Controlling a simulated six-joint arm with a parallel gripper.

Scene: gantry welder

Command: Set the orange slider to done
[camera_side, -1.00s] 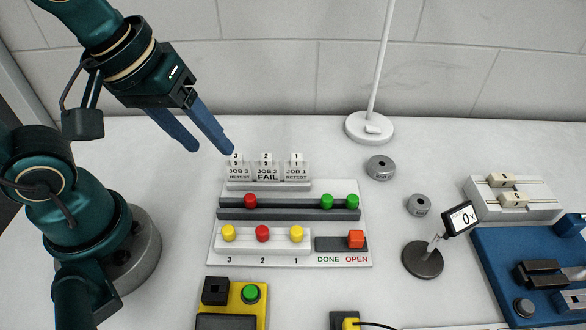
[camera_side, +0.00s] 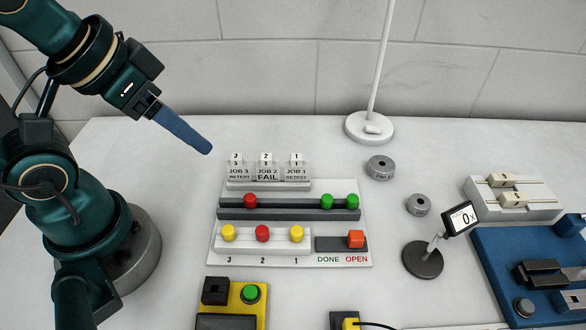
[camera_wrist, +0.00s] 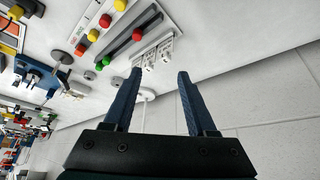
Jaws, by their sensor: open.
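The orange slider (camera_side: 356,239) sits at the right end of its short dark track (camera_side: 328,244), above the word OPEN. The word DONE is printed under the track's left end. In the wrist view the orange slider (camera_wrist: 82,48) shows near the upper left. My gripper (camera_side: 208,150) is in the air at the upper left of the white panel (camera_side: 290,189), well apart from the slider. In the wrist view my gripper (camera_wrist: 160,75) has its two blue fingers spread with nothing between them. In the side view one finger hides the other.
The panel also carries red and green knobs on a dark rail (camera_side: 285,207), a row of yellow and red buttons (camera_side: 262,233) and job cards (camera_side: 267,172). A small display on a stand (camera_side: 424,258) is right of the panel. A yellow box (camera_side: 248,292) is in front.

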